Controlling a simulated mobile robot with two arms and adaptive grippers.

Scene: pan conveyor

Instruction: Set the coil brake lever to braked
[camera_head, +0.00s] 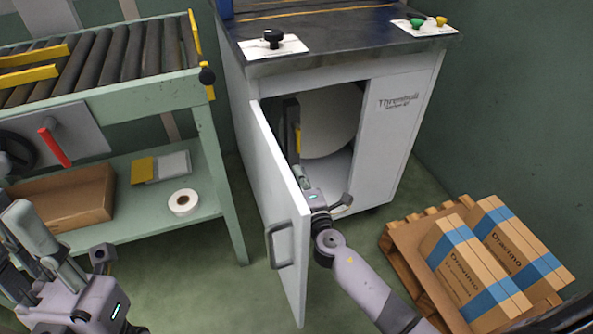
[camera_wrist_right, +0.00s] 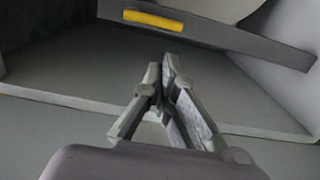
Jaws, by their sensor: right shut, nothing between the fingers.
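The white cabinet (camera_head: 390,143) stands open, its door (camera_head: 275,180) swung out toward me. Inside, a large pale round coil (camera_head: 328,120) sits behind a dark upright bar (camera_head: 291,115) with a yellow piece (camera_head: 298,140) on it. That yellow piece on the bar, which looks like the brake lever, also shows at the top of the right wrist view (camera_wrist_right: 153,19). My right gripper (camera_head: 300,174) reaches past the door into the cabinet, below the yellow piece. Its fingers (camera_wrist_right: 166,68) are together, empty, and apart from the bar. My left gripper (camera_head: 22,225) is at the lower left, fingers spread.
A roller conveyor (camera_head: 110,55) with a red-handled lever (camera_head: 53,147) stands at the left. Its lower shelf holds a cardboard box (camera_head: 65,197) and a tape roll (camera_head: 184,202). A pallet (camera_head: 400,250) with boxes is at the right. The cabinet door stands close beside my right arm.

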